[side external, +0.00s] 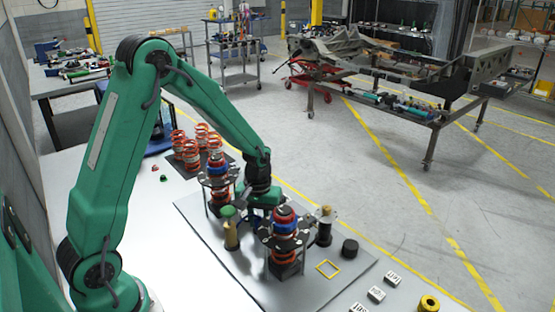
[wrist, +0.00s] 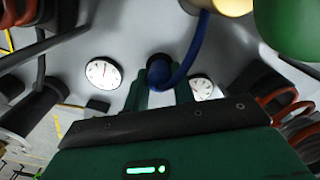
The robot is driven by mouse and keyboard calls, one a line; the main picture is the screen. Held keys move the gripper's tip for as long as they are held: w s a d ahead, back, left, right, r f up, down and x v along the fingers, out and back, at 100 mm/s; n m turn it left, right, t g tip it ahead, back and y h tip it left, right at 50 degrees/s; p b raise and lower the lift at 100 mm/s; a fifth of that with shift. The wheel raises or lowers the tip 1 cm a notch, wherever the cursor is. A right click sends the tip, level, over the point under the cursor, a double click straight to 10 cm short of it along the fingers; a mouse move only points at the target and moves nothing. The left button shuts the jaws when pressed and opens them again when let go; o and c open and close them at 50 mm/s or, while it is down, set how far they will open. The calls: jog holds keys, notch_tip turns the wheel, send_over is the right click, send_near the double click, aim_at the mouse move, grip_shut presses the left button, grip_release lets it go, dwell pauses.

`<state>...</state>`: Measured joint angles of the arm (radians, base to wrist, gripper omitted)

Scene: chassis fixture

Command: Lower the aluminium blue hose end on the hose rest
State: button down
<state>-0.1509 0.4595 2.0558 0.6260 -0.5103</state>
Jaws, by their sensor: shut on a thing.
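My gripper (wrist: 163,92) is shut on the blue hose end (wrist: 159,70), which sits between its two green fingers in the wrist view. A blue hose (wrist: 194,48) curves from it up and to the right. In the side external view my gripper (side external: 262,211) is low over the grey board, between two spring assemblies, and the hose end is mostly hidden there. I cannot make out the hose rest in either view, nor whether the hose end touches anything below.
Spring assemblies (side external: 285,235) (side external: 217,180) stand close on both sides. A green-topped brass post (side external: 231,230) and a dark post (side external: 325,226) are near.

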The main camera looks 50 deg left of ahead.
jog(key=c, duration=1.1)
grip_release()
jog(key=shift+r, duration=3.4)
jog(key=shift+r, duration=0.1)
